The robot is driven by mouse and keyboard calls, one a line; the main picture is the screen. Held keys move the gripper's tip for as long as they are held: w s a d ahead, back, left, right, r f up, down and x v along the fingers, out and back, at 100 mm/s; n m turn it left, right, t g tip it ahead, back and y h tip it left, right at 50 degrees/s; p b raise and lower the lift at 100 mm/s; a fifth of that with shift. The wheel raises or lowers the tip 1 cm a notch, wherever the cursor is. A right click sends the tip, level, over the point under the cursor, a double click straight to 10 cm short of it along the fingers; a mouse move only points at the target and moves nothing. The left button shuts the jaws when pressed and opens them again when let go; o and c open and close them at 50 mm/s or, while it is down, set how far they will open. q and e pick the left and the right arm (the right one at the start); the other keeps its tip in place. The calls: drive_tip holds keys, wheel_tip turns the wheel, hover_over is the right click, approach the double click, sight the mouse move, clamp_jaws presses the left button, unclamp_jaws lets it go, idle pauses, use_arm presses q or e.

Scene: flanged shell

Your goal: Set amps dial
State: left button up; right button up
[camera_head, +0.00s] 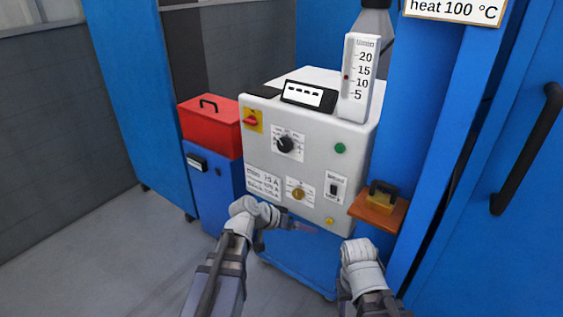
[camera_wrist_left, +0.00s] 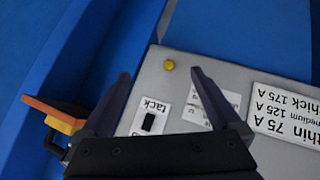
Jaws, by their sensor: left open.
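A pale grey machine panel (camera_head: 315,170) faces me in the head view. It carries a black dial (camera_head: 285,144) on a white scale plate and, lower down, a brass-coloured dial (camera_head: 298,193) on another white plate. I cannot read which plate is marked amps. A label (camera_head: 264,183) left of the brass dial lists thin 75 A; it shows upside down in the left wrist view (camera_wrist_left: 288,117). My left gripper (camera_head: 308,226) is low before the panel's bottom edge, its jaws (camera_wrist_left: 160,73) open and empty. A finger partly covers a white plate (camera_wrist_left: 205,100). My right gripper's (camera_head: 362,262) jaws are hidden.
A rocker switch (camera_head: 334,188) marked tack and a yellow button (camera_head: 329,221) are on the panel's lower right. An orange shelf (camera_head: 375,211) with a brass block juts out at the right. A red toolbox (camera_head: 209,125) stands left. A flow gauge (camera_head: 359,78) stands above.

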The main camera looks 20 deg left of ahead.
use_arm(q)
drive_tip(key=w+a+r+t+h, duration=0.1)
drive_tip(key=w+a+r+t, duration=0.3)
drive_tip(key=w+r, duration=0.25)
drive_tip(key=n+t+y, duration=0.1)
drive_tip(key=n+t, duration=0.2)
drive_tip(key=t, duration=0.3)
approach(283, 148)
drive_tip(key=shift+x, duration=4.25)
drive_tip(key=shift+d+r, duration=0.1)
drive_tip(key=shift+c, duration=0.3)
drive_tip(key=c, duration=1.3)
